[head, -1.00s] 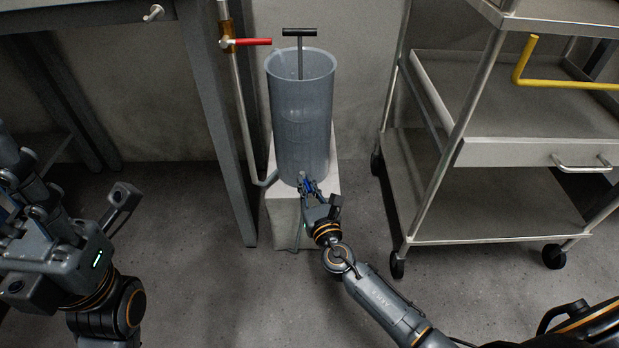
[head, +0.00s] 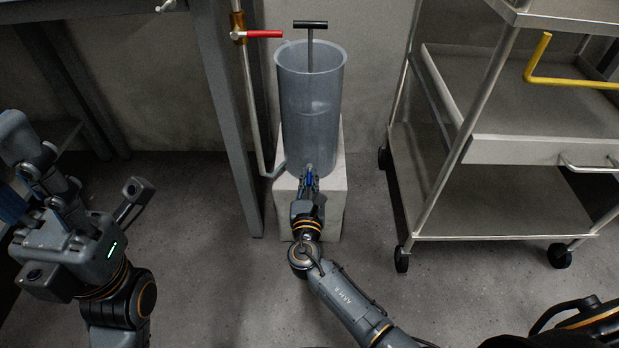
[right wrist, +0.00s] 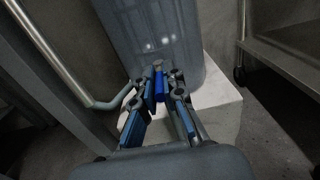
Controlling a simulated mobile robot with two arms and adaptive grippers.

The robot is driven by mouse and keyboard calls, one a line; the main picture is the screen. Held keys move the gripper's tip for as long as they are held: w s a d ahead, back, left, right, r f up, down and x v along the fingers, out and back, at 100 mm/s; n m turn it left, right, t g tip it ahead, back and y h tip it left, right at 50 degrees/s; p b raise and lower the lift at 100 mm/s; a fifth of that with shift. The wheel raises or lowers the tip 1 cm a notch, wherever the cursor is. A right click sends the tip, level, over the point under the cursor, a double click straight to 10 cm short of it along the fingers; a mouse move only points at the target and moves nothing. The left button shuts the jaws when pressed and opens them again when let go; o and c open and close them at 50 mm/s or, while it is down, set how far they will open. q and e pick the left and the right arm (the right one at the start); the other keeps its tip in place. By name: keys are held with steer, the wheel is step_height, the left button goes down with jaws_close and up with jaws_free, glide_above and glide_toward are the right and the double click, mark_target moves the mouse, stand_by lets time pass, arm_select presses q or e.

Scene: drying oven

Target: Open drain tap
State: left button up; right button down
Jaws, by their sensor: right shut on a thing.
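A tall grey cylinder (head: 309,115) with an open top stands on a pale block (head: 333,205). The drain tap's blue handle (right wrist: 159,86) shows low on the front of the cylinder in the right wrist view. My right gripper (head: 309,178) is at the tap and shut on the handle, which lies between its fingers (right wrist: 164,92). The gripper hides most of the tap's body. My left gripper (head: 35,150) is at the far left, well away from the cylinder; its finger opening cannot be made out.
A red-handled valve (head: 262,34) sits on a vertical pipe (head: 252,100) left of the cylinder. A black T-handle (head: 310,25) rises from the cylinder. A metal trolley (head: 480,190) stands at right, a table leg (head: 232,130) at left. The floor in front is clear.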

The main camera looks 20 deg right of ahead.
steer(key=c, duration=1.4)
jaws_free()
steer(key=v, duration=1.2)
